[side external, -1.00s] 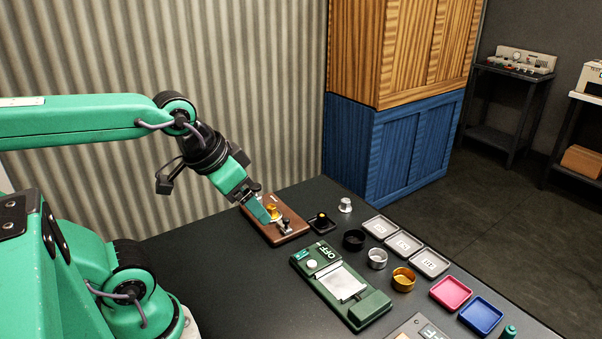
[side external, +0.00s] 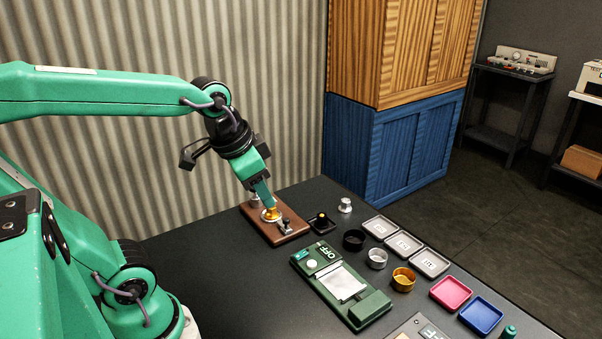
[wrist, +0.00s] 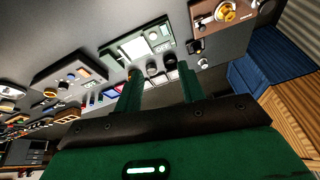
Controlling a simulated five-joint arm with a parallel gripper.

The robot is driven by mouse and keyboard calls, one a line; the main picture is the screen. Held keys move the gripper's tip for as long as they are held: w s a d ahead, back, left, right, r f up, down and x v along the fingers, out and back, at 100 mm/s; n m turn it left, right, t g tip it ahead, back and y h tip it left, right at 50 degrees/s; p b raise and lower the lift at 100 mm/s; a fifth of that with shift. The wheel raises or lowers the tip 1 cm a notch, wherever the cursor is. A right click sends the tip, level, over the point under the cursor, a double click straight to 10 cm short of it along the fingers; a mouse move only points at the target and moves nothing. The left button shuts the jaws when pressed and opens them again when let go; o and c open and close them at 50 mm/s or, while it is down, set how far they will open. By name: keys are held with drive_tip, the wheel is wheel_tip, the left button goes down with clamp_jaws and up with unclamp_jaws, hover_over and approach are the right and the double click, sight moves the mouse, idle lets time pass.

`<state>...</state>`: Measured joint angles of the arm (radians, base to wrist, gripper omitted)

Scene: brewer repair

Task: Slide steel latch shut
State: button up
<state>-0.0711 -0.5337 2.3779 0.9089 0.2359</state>
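A brown wooden board (side external: 294,235) lies at the far left of the bench in the side view, and its corner shows at the top right of the wrist view (wrist: 206,29). It bears a round brass piece (side external: 271,215), also in the wrist view (wrist: 226,13), and a small steel piece (side external: 286,226) near its front end, which looks like the latch. I cannot tell the latch's position. My gripper (side external: 267,202) points down just over the brass piece; contact is unclear. In the wrist view the fingers of my gripper (wrist: 160,75) stand apart, with nothing held between them.
A small black tray (side external: 322,224) with a yellow-topped part sits right beside the board. A green unit marked OFF (side external: 376,305), several cups, and grey, pink and blue trays (side external: 481,315) fill the bench to the right. The corrugated wall stands behind.

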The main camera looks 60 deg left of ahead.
drive_tip(key=w+a+f+m+g, duration=0.25)
drive_tip(key=w+a+f, duration=0.2)
drive_tip(key=w, duration=0.25)
drive_tip(key=m+g, duration=0.2)
drive_tip(key=m, duration=0.3)
hover_over(286, 219)
wheel_tip(286, 219, down, 7)
drive_tip(key=shift+f, duration=0.1)
drive_tip(key=shift+f, duration=0.1)
drive_tip(key=shift+f, duration=3.75)
clamp_jaws()
